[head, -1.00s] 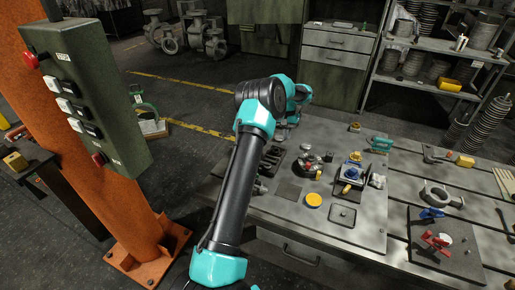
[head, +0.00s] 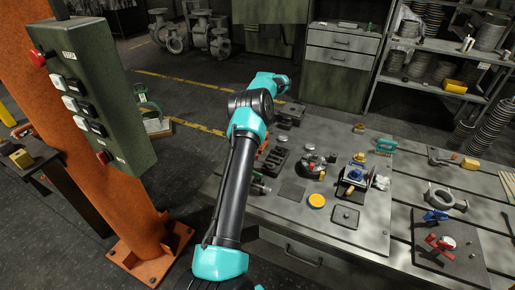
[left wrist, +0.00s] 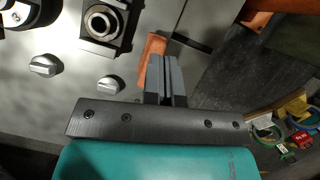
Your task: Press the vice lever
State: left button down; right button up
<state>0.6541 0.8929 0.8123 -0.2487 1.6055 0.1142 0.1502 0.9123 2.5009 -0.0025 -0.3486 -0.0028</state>
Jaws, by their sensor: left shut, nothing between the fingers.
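My left gripper (left wrist: 165,90) shows in the left wrist view with its fingers together and nothing between them. An orange bar (left wrist: 150,52) lies just beyond and left of the fingertips; I cannot tell whether it is the vice lever or whether they touch. A dark block with a round metal ring (left wrist: 101,22) is at the upper left of that view. In the head view the left arm reaches over the near left of the workbench, and its fingers are hidden. I cannot pick out the vice for sure. My right gripper is not in view.
The grey workbench (head: 262,205) bears a yellow disc (head: 317,200), a blue clamp-like part (head: 435,216) and a red one (head: 440,243). An orange post (head: 105,170) carries a green button box (head: 95,90) at the left. Two metal knobs (left wrist: 45,65) lie left of the fingers.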

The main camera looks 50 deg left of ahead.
aim_at(264, 161)
pick_arm(q)
jog(key=x, duration=0.9)
jog(key=shift+s+d+f, duration=0.2)
jog(key=shift+s+d, duration=0.25)
jog(key=shift+s, duration=0.05)
jog(key=shift+s+d, duration=0.95)
jog(key=shift+s, duration=0.1)
jog(key=shift+s, duration=0.1)
